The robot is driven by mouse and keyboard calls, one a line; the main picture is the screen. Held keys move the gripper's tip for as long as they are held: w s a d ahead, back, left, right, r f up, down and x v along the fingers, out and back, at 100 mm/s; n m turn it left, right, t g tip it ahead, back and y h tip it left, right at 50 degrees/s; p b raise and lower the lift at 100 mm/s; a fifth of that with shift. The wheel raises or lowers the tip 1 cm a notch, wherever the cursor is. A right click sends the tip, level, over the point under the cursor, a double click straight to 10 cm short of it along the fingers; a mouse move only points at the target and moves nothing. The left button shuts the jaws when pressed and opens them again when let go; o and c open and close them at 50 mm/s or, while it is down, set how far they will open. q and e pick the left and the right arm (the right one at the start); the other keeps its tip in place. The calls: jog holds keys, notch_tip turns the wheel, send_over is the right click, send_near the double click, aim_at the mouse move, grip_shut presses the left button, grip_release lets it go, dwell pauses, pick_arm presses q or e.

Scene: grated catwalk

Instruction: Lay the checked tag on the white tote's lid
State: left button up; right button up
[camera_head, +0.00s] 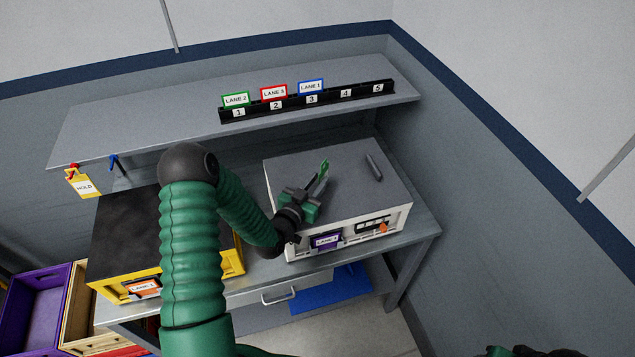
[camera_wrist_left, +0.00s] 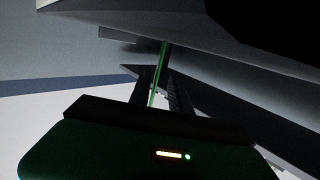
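The white tote (camera_head: 293,248) stands on the right of the bench, with a flat grey lid (camera_head: 345,200) and a purple-framed label on its front. My left gripper (camera_head: 321,180) is over the lid, shut on a thin green-edged tag (camera_head: 324,169), which I take to be the checked tag. The tag also shows edge-on as a green strip in the left wrist view (camera_wrist_left: 159,72), between the fingers. Its face and any writing are hidden. I cannot tell whether it touches the lid. My right gripper is not in view; only a bit of my right arm shows at the bottom.
A dark bar (camera_head: 374,167) lies on the lid's far right. A black-topped yellow tote (camera_head: 118,283) stands left. A shelf above holds a black rack (camera_head: 350,98) with green, red and blue lane cards. A yellow HOLD tag (camera_head: 84,186) hangs beside a bare blue hook (camera_head: 116,164).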

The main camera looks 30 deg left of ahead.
pick_arm(q)
jog(key=shift+d+r, duration=0.1)
jog(key=shift+r, duration=0.15)
jog(key=shift+r+p, duration=0.6)
jog(key=shift+p, duration=0.25)
jog(key=s, duration=0.1)
jog(key=s+b, duration=0.2)
jog(key=shift+s+d+f, duration=0.25)
jog(key=shift+s+f, duration=0.05)
jog(key=shift+s, duration=0.05)
jog(key=s, duration=0.2)
jog(key=s+b, duration=0.1)
jog(key=s, duration=0.2)
jog(key=s+r+b, duration=0.1)
jog(key=s, duration=0.1)
jog(key=shift+s+d+r, duration=0.1)
jog(key=shift+s+d, duration=0.15)
jog(key=shift+s, duration=0.3)
